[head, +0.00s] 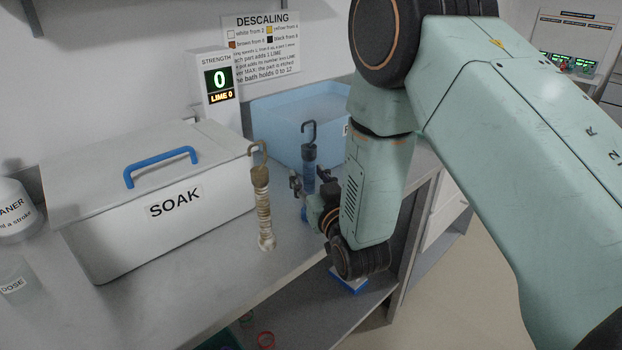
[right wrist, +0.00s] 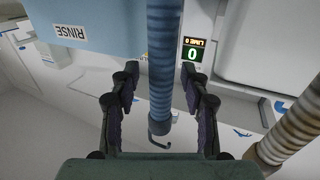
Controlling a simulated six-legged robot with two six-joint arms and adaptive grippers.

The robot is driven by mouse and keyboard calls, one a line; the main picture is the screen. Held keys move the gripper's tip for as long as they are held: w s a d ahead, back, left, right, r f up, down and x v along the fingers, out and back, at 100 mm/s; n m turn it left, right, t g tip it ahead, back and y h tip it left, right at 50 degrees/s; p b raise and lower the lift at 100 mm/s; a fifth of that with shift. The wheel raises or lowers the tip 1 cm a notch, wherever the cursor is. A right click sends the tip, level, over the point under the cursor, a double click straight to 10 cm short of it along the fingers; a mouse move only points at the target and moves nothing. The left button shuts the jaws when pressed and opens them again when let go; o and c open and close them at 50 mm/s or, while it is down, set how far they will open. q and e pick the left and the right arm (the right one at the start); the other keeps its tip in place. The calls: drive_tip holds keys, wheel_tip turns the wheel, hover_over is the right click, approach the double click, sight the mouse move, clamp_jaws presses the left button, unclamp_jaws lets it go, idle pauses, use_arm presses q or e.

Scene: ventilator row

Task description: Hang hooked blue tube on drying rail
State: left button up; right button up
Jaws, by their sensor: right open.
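The hooked blue tube (head: 309,158) stands upright on the bench in front of the blue bin, its dark hook at the top. My right gripper (head: 309,188) is at the tube's lower middle in the head view. In the right wrist view, the open fingers (right wrist: 158,80) stand on either side of the blue tube (right wrist: 161,60), with gaps visible beside it. The tube's lower part is partly hidden by the gripper in the head view. I cannot make out a drying rail. My left gripper is not in view.
A crusted beige hooked tube (head: 264,208) stands to the left, also visible in the right wrist view (right wrist: 291,131). A lidded white SOAK box (head: 170,235), a blue RINSE bin (head: 285,115) and a STRENGTH display (head: 218,85) reading 0 are nearby. The bench front is mostly clear.

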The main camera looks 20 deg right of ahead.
drive_tip(key=shift+a+r, duration=0.1)
drive_tip(key=shift+r, duration=0.1)
drive_tip(key=shift+s, duration=0.15)
drive_tip(key=s, duration=1.1)
drive_tip(key=shift+s+a, duration=0.15)
drive_tip(key=shift+s, duration=0.2)
